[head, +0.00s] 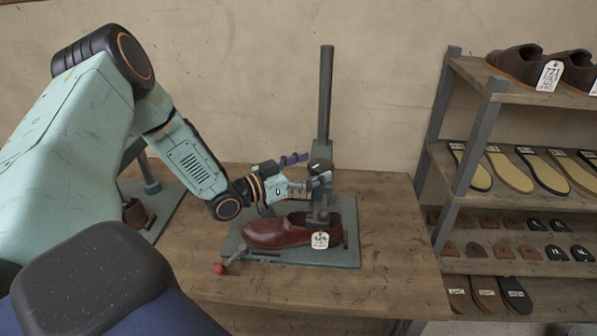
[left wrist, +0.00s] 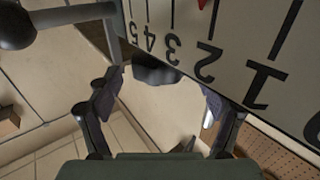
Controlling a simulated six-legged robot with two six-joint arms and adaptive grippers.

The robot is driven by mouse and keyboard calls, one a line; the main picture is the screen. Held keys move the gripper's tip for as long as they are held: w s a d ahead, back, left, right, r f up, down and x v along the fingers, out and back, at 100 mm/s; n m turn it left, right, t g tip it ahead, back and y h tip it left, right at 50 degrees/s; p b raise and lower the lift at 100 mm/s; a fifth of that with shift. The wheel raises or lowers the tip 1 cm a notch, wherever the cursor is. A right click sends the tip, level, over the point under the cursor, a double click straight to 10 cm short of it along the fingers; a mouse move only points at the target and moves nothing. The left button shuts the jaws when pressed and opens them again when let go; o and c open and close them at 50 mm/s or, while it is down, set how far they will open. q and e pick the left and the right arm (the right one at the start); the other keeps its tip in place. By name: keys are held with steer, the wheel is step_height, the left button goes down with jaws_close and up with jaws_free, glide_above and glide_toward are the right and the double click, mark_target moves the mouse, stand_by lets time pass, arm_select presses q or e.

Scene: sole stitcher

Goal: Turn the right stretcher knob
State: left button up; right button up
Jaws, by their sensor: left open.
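The right shoe stretcher has a green base plate (head: 345,255), a tall dark post (head: 326,95) and a brown-red shoe (head: 278,232) with a white tag. A dark rounded piece (head: 320,165), which may be its knob, shows at the post, partly hidden by my left gripper (head: 318,183). In the left wrist view, my left gripper (left wrist: 160,108) is open, its fingers apart on both sides of a dark rounded end (left wrist: 155,72). I cannot tell if the fingers touch it. My right gripper is not in view.
A white numbered scale (left wrist: 225,40) is close to the left gripper's fingers. A lever with a red ball (head: 219,268) stands at the plate's front left. Another green base (head: 160,205) is partly behind my arm. A shelf (head: 470,150) with shoes and soles stands right.

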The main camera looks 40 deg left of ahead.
mark_target(310, 168)
arm_select(q)
steer(key=v, duration=0.3)
steer(key=shift+s+a+r, duration=0.1)
steer(key=shift+s+a, duration=0.1)
steer(key=shift+s, duration=0.1)
steer(key=shift+v, duration=0.85)
steer(key=shift+d, duration=0.15)
